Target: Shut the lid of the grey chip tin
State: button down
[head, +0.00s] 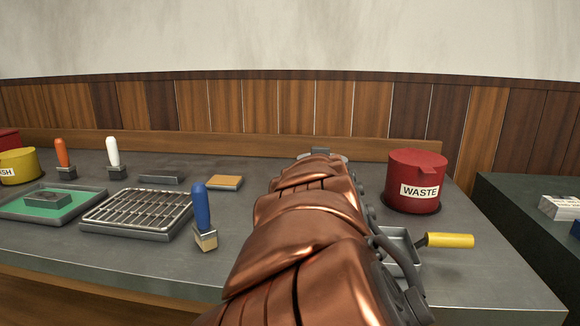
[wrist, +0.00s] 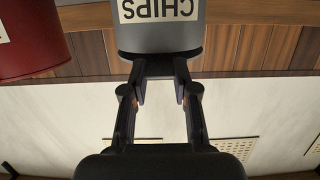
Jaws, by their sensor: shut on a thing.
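The grey chip tin (wrist: 161,36) shows upside down at the top of the wrist view, with its CHIPS label facing me. A dark rim (wrist: 160,53) runs along its upper end, at the fingertips. My gripper (wrist: 161,80) is at this rim, its two fingers a little apart and shut on the lid; the exact part gripped is hard to see. I cannot tell how far the lid stands open. In the head view my copper-coloured arm hides my gripper and nearly all of the tin.
A red WASTE tin (head: 415,182) stands right of my arm; a small grey tray and a yellow-handled tool (head: 448,240) lie before it. To the left are a wire rack (head: 138,212), a blue-handled brush (head: 203,215) and a green-filled tray (head: 78,209). A wooden wall stands behind.

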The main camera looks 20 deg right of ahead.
jog(key=shift+f, duration=0.15)
jog(key=c, duration=0.9)
grip_release()
jog(key=shift+r, duration=5.1)
